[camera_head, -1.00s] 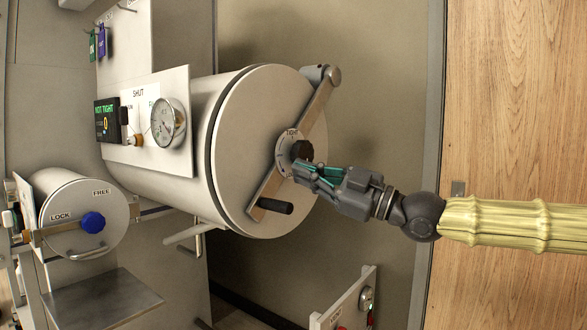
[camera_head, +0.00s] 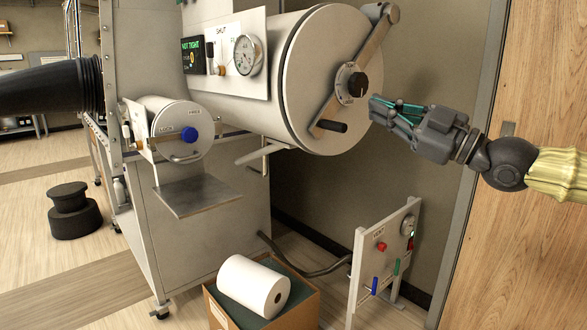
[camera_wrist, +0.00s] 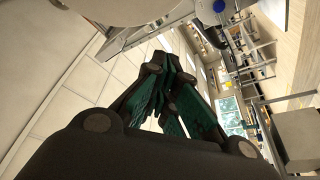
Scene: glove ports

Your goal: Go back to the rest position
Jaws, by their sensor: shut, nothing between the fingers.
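My gripper (camera_head: 378,106) is shut and empty, at the right of the head view. Its fingertips point left, just right of the big round door (camera_head: 315,95) and a little below its dark knob (camera_head: 358,85). A gap seems to show between the fingertips and the knob. In the wrist view the closed fingers (camera_wrist: 165,75) with green pads meet with nothing between them. The door's bar (camera_head: 375,45) runs diagonally across its face, with a black handle (camera_head: 332,126) at the lower end. My yellow-sleeved arm comes in from the right.
A smaller cylinder with a blue knob (camera_head: 189,134) and a metal shelf (camera_head: 198,195) are at left. Below stand a cardboard box with a white roll (camera_head: 252,287) and a switch panel (camera_head: 385,255). A wooden door (camera_head: 530,240) is at right. A black stool (camera_head: 74,212) stands far left.

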